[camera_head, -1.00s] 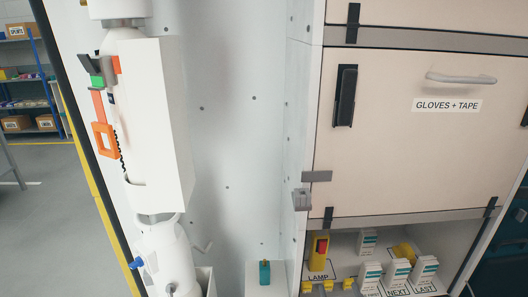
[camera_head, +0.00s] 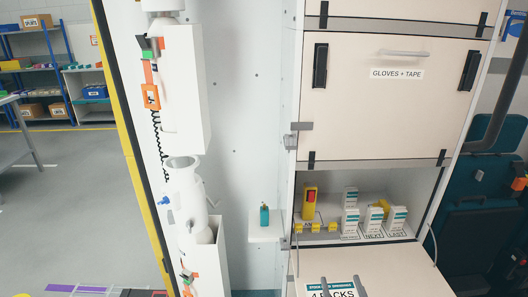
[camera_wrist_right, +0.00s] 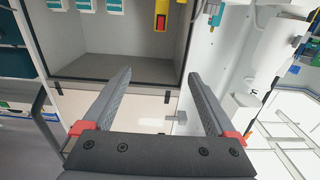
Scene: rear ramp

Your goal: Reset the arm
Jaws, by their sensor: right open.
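My right gripper (camera_head: 341,283) shows only by its two grey fingertips at the bottom edge of the head view, in front of a pale panel. In the right wrist view my right gripper (camera_wrist_right: 160,76) has its two dark fingers spread wide with nothing between them. An open compartment (camera_wrist_right: 120,40) with a grey floor lies beyond the fingers in that view. The rest of my right arm is out of the head view. My left gripper is not seen.
A cabinet door marked GLOVES + TAPE (camera_head: 395,100) is shut above an open shelf. A teal bottle (camera_head: 264,214) stands on a small ledge. Open floor (camera_head: 80,190) lies at left.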

